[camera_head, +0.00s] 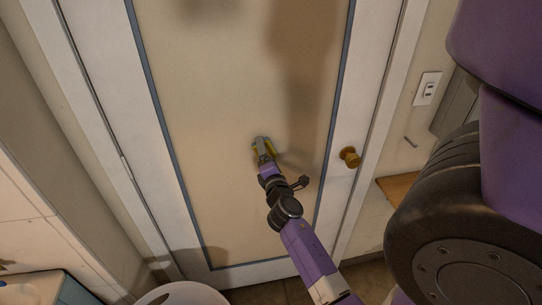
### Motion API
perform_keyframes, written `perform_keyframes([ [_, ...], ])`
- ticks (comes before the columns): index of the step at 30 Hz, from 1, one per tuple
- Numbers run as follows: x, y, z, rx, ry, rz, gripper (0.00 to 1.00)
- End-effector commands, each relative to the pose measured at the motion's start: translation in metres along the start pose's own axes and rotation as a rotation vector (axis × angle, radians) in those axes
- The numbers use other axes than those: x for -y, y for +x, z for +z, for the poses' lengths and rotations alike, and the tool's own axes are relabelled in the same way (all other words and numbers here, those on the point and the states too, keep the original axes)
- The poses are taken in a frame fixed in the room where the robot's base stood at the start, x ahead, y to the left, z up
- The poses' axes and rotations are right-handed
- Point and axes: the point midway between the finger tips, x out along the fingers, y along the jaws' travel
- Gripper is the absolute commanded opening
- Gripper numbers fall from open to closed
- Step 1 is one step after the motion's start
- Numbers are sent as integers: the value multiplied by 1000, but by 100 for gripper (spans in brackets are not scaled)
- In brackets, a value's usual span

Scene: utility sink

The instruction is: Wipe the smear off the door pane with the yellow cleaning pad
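The door pane (215,110) is a large beige panel in a white door with a blue-grey edging. My gripper (263,148) is at the lower middle of the pane, left of the door knob. It is shut on the yellow cleaning pad (255,147), which shows as small yellow edges around the fingers. The pad is at or very close to the pane; contact cannot be told. Most of the pad is hidden by the gripper. Soft dark patches lie on the pane at the top and right of the gripper; I cannot tell smear from shadow or reflection.
A brass door knob (349,157) sticks out right of the pane. A white switch plate (427,88) and a small hook (411,141) are on the right wall. A white round container (182,293) stands at the bottom, and a blue-and-white basin (45,288) is at lower left.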

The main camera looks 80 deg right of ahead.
Motion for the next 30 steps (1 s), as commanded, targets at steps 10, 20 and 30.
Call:
perform_keyframes([
  [10, -7, -1, -20, -1, 0, 0, 51],
  [20, -14, -1, -33, 0, -1, -1, 51],
  [30, -23, 1, -55, 0, -1, -1, 51],
])
